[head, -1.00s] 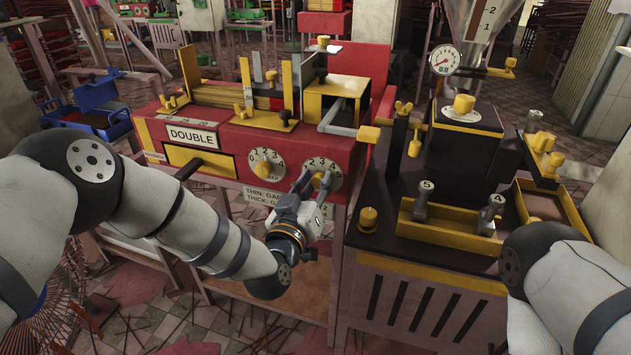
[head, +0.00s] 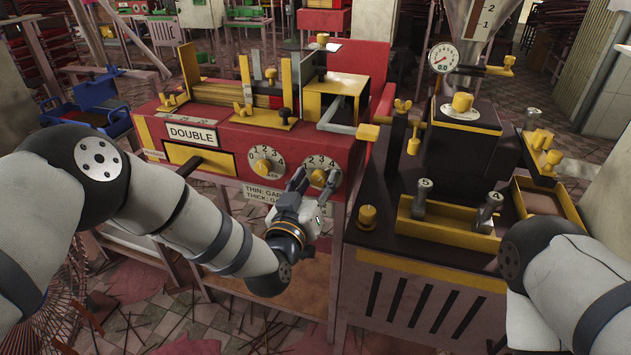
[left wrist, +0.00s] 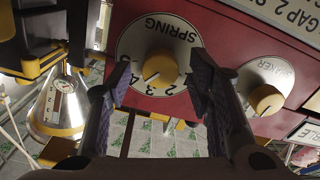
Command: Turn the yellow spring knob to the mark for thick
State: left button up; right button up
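The yellow spring knob (head: 318,177) sits on a white dial marked SPRING, the right-hand dial on the red machine's front. In the left wrist view the knob (left wrist: 160,69) appears upside down, with a dark pointer line toward the lower left; the exact number it meets is unclear. My left gripper (head: 311,182) is open just in front of the dial. In the left wrist view its fingers (left wrist: 159,80) stand apart on either side of the knob, with visible gaps. A label plate (head: 262,195) reads THIN and THICK, partly hidden by my gripper. My right gripper is out of view.
A black-topped machine (head: 440,200) with yellow trays stands close on the right.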

pick_arm(q)
jog(key=shift+s, duration=0.1)
jog(key=v, duration=1.1)
jog(key=shift+s, duration=0.35)
jog(key=shift+a, duration=0.15)
jog(key=s+a+f+g+y+p, duration=0.1)
jog(key=s+a+f+g, duration=0.4)
jog(key=s+f, duration=0.45)
jog(key=s+a+f+g+y+p, duration=0.1)
jog(key=s+a+f+g+p, duration=0.15)
jog(key=s+f+g, duration=0.65)
jog(key=s+a+g+y, duration=0.1)
jog(key=s+a+g, duration=0.2)
jog(key=s, duration=0.9)
jog(key=s+a+r+g+y, duration=0.1)
jog(key=s+a+g+y, duration=0.1)
jog(key=s+a, duration=0.6)
jog(key=s+p, duration=0.1)
jog(key=s, duration=0.4)
jog(key=shift+r+g+y, duration=0.3)
jog(key=shift+r+g, duration=0.05)
jog(key=shift+g, duration=0.05)
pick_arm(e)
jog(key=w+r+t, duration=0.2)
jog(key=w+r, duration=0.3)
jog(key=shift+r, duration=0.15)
